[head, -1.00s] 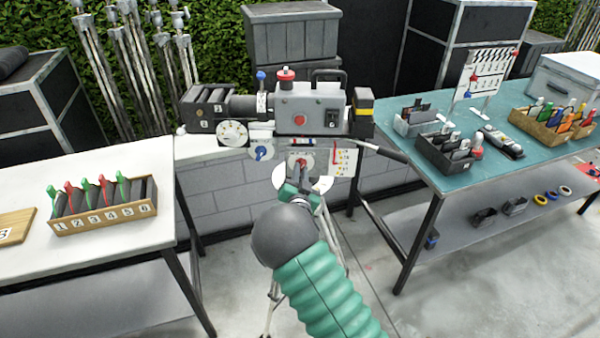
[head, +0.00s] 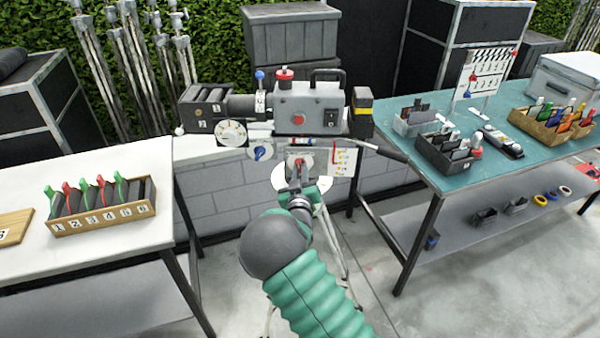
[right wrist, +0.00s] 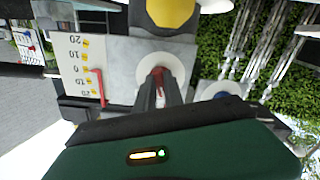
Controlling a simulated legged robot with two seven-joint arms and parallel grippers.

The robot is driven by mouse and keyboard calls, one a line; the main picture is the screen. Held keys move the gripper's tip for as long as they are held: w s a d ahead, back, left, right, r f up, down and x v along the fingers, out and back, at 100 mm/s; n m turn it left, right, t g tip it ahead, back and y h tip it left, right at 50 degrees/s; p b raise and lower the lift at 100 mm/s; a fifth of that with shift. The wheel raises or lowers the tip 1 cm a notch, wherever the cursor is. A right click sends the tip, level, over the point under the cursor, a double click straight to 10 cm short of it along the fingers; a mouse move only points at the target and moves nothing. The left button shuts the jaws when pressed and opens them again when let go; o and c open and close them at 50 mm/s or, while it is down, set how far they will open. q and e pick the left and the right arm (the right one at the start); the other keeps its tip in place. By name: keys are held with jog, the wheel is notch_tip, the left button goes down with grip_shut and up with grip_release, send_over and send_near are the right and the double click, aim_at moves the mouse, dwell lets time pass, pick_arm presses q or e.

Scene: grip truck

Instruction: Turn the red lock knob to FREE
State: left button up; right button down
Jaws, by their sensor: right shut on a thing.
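The red lock knob (right wrist: 158,73) sits on a pale round disc on the front of the camera head, below the grey box. In the right wrist view only a bit of its red shows between my fingers. My right gripper (right wrist: 158,88) is shut on the knob, with a dark finger on either side. In the head view the right gripper (head: 297,166) reaches up to the knob from below and hides most of it. The lettering around the knob is too small to read. My left gripper is not in view.
A tilt scale with a red pointer (right wrist: 98,88) is beside the knob. A blue knob (head: 261,153) is to its left in the head view. The camera rig (head: 310,108) stands between a white table (head: 110,185) and a teal table (head: 450,180).

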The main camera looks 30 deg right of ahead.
jog(key=shift+w+r+n, duration=0.1)
jog(key=shift+r+n, duration=0.15)
jog(key=shift+n, duration=0.85)
jog(key=c, duration=1.4)
grip_release()
jog(key=shift+c, duration=0.2)
jog(key=shift+a+f, duration=0.1)
jog(key=shift+f, duration=0.1)
